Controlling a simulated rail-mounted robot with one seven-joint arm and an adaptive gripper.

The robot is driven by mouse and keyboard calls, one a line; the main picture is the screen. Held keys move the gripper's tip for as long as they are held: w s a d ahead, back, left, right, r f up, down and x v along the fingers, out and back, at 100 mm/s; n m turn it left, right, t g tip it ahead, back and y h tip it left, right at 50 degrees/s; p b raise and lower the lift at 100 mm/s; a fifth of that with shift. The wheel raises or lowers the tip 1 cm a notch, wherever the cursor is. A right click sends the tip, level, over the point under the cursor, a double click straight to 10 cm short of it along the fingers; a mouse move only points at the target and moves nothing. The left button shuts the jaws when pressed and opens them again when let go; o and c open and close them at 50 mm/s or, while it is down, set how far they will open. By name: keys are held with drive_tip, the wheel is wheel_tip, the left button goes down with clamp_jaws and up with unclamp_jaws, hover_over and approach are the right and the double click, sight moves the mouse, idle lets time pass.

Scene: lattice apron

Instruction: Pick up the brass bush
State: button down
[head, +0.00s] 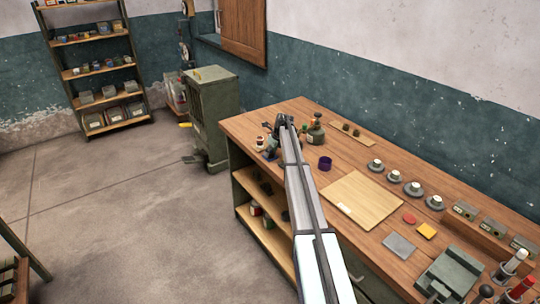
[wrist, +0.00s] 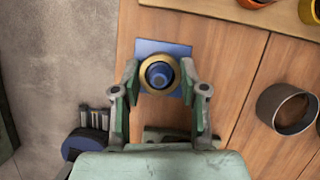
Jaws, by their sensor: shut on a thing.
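The brass bush (wrist: 145,82) is a gold-coloured ring in the wrist view, with a round blue thing visible in its middle. It is over a blue square plate (wrist: 178,48); I cannot tell whether it touches the plate. My gripper (wrist: 160,76) has a finger on each side of the bush and is shut on it. In the head view my gripper (head: 282,124) is at the far left end of the bench, and the bush cannot be made out behind the arm.
The wooden bench (head: 300,108) has an open dark ring (wrist: 289,108) to the right of the gripper. A dark blue roll-like thing (wrist: 84,145) lies lower left. A pale board (head: 362,198) lies mid-bench.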

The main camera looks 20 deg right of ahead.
drive_tip(key=shift+r, duration=0.1)
wheel_tip(320, 180, up, 19)
drive_tip(key=b, duration=0.7)
drive_tip(key=shift+f+b, duration=1)
drive_tip(key=shift+f, duration=4.65)
